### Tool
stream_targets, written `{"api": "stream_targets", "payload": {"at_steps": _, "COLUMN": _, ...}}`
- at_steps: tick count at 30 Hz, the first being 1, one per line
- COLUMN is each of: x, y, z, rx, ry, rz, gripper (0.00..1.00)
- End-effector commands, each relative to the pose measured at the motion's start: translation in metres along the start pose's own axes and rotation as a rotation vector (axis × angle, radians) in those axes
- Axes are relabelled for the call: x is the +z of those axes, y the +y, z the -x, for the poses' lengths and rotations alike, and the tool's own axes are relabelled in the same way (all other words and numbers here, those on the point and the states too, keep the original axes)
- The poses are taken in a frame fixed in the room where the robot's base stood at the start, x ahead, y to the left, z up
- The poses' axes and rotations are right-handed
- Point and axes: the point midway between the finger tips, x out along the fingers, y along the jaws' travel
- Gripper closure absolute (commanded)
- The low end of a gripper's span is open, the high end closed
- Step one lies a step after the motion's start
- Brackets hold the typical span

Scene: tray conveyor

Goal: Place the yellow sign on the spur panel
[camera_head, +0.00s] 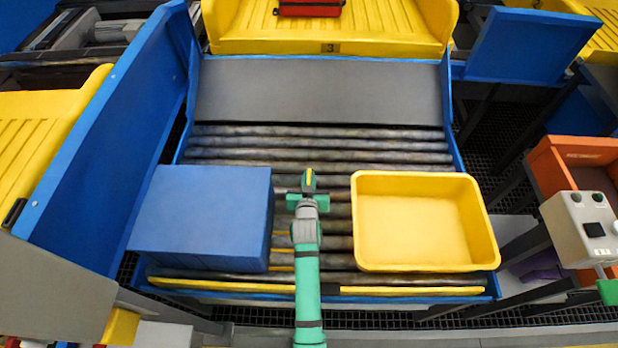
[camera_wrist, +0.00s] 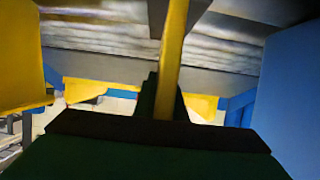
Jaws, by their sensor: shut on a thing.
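My gripper (camera_head: 308,190) is over the rollers, between a blue box on the left and a yellow bin on the right. It is shut on the yellow sign (camera_head: 309,178), of which only a narrow upright strip shows. In the wrist view the sign (camera_wrist: 171,60) is a thin yellow strip rising between the dark fingers (camera_wrist: 163,100); its face is seen edge-on. A grey flat panel (camera_head: 320,90) lies beyond the rollers, and a blue panel (camera_head: 530,45) stands at the far right. I cannot tell which panel is the spur panel.
The blue box (camera_head: 200,215) and the empty yellow bin (camera_head: 425,178) stand close on either side of my gripper. Blue side walls (camera_head: 110,130) border the roller bed (camera_head: 320,143). A yellow tray marked 3 (camera_head: 330,30) is at the back. A grey control box (camera_head: 592,225) stands at right.

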Motion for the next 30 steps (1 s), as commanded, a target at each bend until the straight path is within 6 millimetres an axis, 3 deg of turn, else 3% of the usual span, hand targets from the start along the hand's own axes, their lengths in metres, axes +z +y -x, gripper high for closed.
{"api": "stream_targets", "payload": {"at_steps": 2, "x": 0.002, "y": 0.0, "z": -0.001, "rx": 0.0, "ry": 0.0, "rz": 0.0, "gripper": 1.0}}
{"api": "stream_targets", "payload": {"at_steps": 3, "x": 0.003, "y": 0.0, "z": -0.001, "rx": 0.0, "ry": -0.001, "rz": 0.0, "gripper": 0.87}}
{"api": "stream_targets", "payload": {"at_steps": 5, "x": 0.003, "y": -0.001, "z": -0.001, "rx": -0.001, "ry": -0.001, "rz": 0.0, "gripper": 0.73}}
{"api": "stream_targets", "payload": {"at_steps": 6, "x": 0.003, "y": -0.001, "z": -0.001, "rx": -0.001, "ry": -0.001, "rz": 0.0, "gripper": 0.71}}
{"api": "stream_targets", "payload": {"at_steps": 17, "x": -0.001, "y": -0.001, "z": 0.002, "rx": -0.001, "ry": -0.001, "rz": 0.0, "gripper": 0.71}}
{"api": "stream_targets", "payload": {"at_steps": 23, "x": 0.001, "y": 0.0, "z": 0.031, "rx": 0.0, "ry": -0.001, "rz": 0.0, "gripper": 0.71}}
{"api": "stream_targets", "payload": {"at_steps": 30, "x": 0.001, "y": 0.0, "z": 0.079, "rx": -0.001, "ry": -0.002, "rz": 0.001, "gripper": 0.71}}
